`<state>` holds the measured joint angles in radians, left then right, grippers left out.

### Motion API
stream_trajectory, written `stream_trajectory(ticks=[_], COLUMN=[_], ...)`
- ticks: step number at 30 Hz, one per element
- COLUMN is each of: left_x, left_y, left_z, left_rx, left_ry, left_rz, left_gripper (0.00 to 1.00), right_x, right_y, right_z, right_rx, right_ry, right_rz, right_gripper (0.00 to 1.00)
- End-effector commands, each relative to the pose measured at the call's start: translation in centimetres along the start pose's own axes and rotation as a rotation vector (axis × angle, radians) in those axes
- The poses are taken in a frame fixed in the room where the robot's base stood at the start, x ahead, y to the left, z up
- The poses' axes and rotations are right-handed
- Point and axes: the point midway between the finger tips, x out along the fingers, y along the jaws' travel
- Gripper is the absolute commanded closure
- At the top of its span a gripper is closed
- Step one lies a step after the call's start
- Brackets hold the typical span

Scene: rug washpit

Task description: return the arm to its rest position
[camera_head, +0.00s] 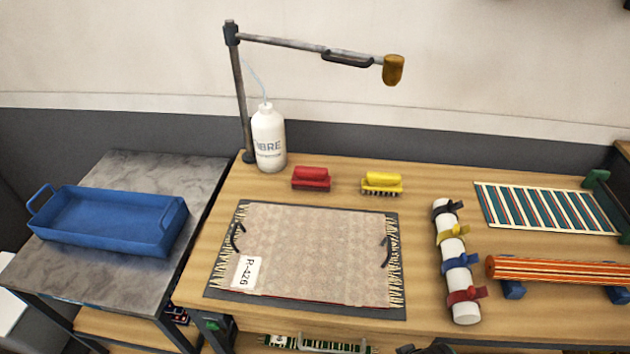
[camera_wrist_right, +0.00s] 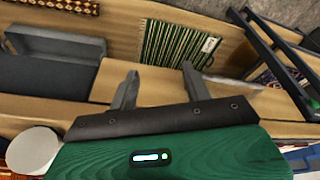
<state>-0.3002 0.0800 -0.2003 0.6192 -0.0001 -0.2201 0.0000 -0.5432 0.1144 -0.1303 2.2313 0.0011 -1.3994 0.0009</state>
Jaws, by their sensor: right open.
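My right gripper (camera_wrist_right: 160,88) shows in the right wrist view, its two grey fingers spread apart with nothing between them. Beyond the fingers a green striped rug (camera_wrist_right: 172,48) lies on a wooden surface, apart from them. In the head view neither gripper can be made out; a small dark shape at the bottom edge is too cut off to name. My left gripper is in no view.
The wooden bench (camera_head: 360,330) holds a patterned rug (camera_head: 310,250) on a dark mat, red (camera_head: 311,178) and yellow (camera_head: 381,183) brushes, a white bottle (camera_head: 269,138), a strapped white roll (camera_head: 455,265), an orange striped roll (camera_head: 560,271) and a striped rug (camera_head: 545,208). A blue tray (camera_head: 110,222) stands left.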

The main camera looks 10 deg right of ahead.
Motion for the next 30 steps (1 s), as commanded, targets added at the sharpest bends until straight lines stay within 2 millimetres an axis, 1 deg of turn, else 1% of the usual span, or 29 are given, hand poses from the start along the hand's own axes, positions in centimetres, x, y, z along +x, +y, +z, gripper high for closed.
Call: stream_trajectory(ticks=[1,2,5,6,8,9,11,12,14,15,17,18,20,21,23,24,26,27,30], left_x=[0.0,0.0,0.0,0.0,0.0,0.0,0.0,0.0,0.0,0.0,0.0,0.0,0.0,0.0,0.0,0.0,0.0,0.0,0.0], left_y=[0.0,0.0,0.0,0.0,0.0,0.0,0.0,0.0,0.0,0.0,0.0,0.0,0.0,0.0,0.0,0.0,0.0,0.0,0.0], left_z=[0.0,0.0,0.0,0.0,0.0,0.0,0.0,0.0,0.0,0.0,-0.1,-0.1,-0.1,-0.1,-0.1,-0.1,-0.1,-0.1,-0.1], left_rx=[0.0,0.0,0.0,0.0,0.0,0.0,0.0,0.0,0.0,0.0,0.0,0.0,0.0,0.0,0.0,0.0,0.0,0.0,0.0], left_ry=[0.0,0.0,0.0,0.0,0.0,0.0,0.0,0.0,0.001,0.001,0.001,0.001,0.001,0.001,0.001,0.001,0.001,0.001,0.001], left_rz=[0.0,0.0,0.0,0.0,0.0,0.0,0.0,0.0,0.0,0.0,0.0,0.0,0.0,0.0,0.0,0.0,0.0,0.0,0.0], left_gripper=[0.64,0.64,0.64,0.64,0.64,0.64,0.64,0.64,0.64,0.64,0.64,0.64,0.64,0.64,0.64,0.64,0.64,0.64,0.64], right_x=[1.8,2.9,6.9,8.7,11.5,13.2,15.8,17.4,19.8,21.3,23.4,24.7,26.6,27.7,29.2,30.1,31.4,32.0,33.3], right_y=[-0.1,-0.1,-0.3,-0.4,-0.5,-0.6,-0.7,-0.7,-0.8,-0.9,-1.0,-1.1,-1.2,-1.2,-1.3,-1.3,-1.4,-1.4,-1.4], right_z=[0.3,0.6,1.6,2.2,3.2,4.0,5.3,6.2,7.9,9.0,10.8,12.1,14.1,15.5,17.7,19.2,21.5,23.0,26.6], right_rx=[-0.001,-0.002,-0.004,-0.005,-0.007,-0.009,-0.011,-0.012,-0.014,-0.015,-0.017,-0.019,-0.021,-0.023,-0.025,-0.027,-0.03,-0.031,-0.035], right_ry=[-0.011,-0.015,-0.029,-0.036,-0.046,-0.052,-0.061,-0.067,-0.078,-0.085,-0.095,-0.101,-0.111,-0.118,-0.129,-0.135,-0.145,-0.152,-0.165], right_rz=[-0.001,-0.001,-0.004,-0.005,-0.006,-0.007,-0.008,-0.009,-0.01,-0.011,-0.012,-0.013,-0.014,-0.015,-0.016,-0.017,-0.018,-0.018,-0.019], right_gripper=[0.51,0.51,0.51,0.51,0.51,0.51,0.51,0.51,0.51,0.51,0.51,0.51,0.51,0.51,0.51,0.51,0.51,0.51,0.51])
